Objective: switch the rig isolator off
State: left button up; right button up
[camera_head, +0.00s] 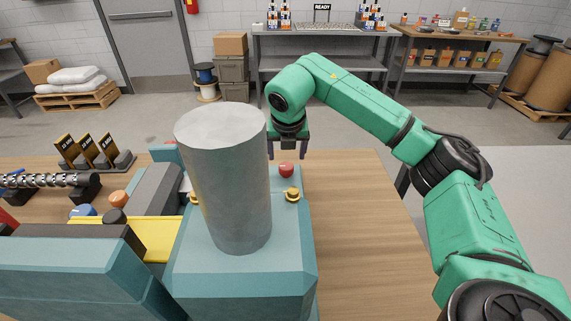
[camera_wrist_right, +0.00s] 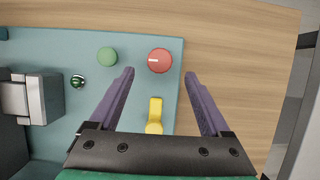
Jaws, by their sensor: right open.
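A red round knob (camera_head: 286,169) sits on the teal rig panel (camera_head: 255,285), behind the grey cylinder. In the right wrist view the red knob (camera_wrist_right: 159,61) carries a short white line, lying sideways. A yellow clamp-like piece (camera_wrist_right: 155,115) stands beside it, nearer the gripper's base; no label shows which control is the isolator. My right gripper (camera_head: 287,156) is open, pointing down over the red knob. In its wrist view the two fingers (camera_wrist_right: 160,75) lie either side of the knob, apart from it, with nothing between them gripped. My left gripper is out of view.
A green button (camera_wrist_right: 107,56) and a small dark green lamp (camera_wrist_right: 78,81) lie left of the knob. The tall grey cylinder (camera_head: 228,180) stands close to the gripper. Bare wooden tabletop (camera_head: 355,230) is free to the right.

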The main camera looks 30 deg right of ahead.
aim_at(286, 166)
jog(key=p+x, duration=0.1)
jog(key=x, duration=0.6)
jog(key=shift+w+f, duration=0.15)
jog(key=shift+f, duration=0.2)
grip_shut()
